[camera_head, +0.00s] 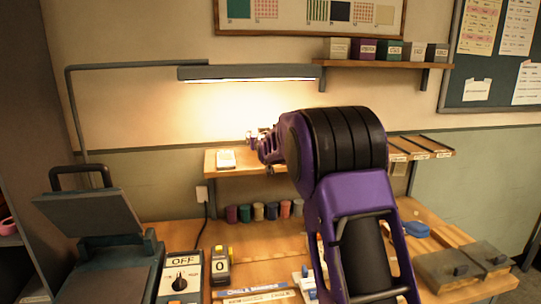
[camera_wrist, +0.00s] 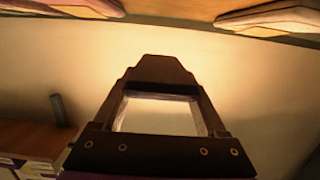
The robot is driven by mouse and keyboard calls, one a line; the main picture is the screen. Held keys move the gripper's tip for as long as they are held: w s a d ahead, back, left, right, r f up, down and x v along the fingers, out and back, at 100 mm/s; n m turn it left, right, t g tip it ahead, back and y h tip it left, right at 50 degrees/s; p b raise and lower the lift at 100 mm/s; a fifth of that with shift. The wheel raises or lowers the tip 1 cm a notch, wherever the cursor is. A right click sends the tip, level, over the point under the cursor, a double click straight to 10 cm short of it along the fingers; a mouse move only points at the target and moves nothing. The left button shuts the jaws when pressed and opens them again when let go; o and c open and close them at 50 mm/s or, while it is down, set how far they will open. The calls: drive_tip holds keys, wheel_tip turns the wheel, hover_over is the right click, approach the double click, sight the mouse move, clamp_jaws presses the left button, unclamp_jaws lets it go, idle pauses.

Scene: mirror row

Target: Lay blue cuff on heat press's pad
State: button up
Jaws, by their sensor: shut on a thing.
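The heat press stands at the left in the head view, with its dark upper plate (camera_head: 90,213) raised and tilted. My gripper (camera_head: 254,140) is raised in front of the wall by the upper shelf, to the right of and above the press. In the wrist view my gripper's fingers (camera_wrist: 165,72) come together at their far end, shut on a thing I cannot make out. A small blue object (camera_head: 415,229) lies at the table's right; I cannot tell if it is the cuff.
A dial box marked OFF (camera_head: 181,275) and a counter showing 0 (camera_head: 221,266) stand just right of the press. Several coloured spools (camera_head: 258,212) line the table's back. A wooden shelf (camera_head: 236,171) holds a white item (camera_head: 226,159). A lit lamp (camera_head: 248,73) hangs above.

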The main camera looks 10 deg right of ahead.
sight(260, 162)
wheel_tip(260, 162, down, 7)
drive_tip(key=shift+r, duration=0.15)
idle(0.4)
drive_tip(key=shift+f+b, duration=0.2)
drive_tip(key=shift+b, duration=0.15)
drive_tip(key=o, duration=1.3)
drive_tip(key=shift+r, duration=0.15)
